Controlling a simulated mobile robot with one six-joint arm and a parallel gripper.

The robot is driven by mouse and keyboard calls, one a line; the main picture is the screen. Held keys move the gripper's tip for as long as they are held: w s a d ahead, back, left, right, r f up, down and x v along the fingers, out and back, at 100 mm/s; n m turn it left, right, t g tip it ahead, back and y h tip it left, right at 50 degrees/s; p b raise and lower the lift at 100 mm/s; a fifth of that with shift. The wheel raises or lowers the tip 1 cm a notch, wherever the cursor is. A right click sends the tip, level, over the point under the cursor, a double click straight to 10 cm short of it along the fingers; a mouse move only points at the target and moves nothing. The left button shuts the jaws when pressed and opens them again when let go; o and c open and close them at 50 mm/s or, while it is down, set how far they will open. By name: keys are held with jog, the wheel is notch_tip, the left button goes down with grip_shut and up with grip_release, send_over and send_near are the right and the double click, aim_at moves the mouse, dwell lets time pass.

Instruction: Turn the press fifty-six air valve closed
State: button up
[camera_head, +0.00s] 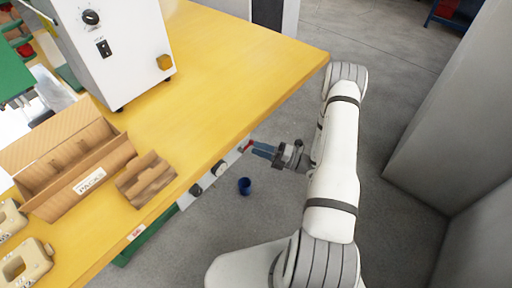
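A small red part (246,146), perhaps the air valve's handle, shows at the yellow table's front edge, at the far end of a pale strip (207,180) with round dark and white fittings (218,168). My gripper (255,148) reaches in from the right with its blue-grey fingers pointing at the red part. The fingertips overlap or touch it in this view. The fingers lie close together, and whether they are shut on it is too small to tell. The valve's body and the handle's angle are not clear.
The yellow table (225,55) carries a white machine (115,50) with a black knob, a cardboard box (70,160), a smaller cardboard tray (146,180) and beige parts (22,264). A blue cup-like object (245,186) is below the edge. A grey cabinet (455,130) stands right.

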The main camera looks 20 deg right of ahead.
aim_at(247, 146)
jog(key=shift+x, duration=1.1)
grip_shut()
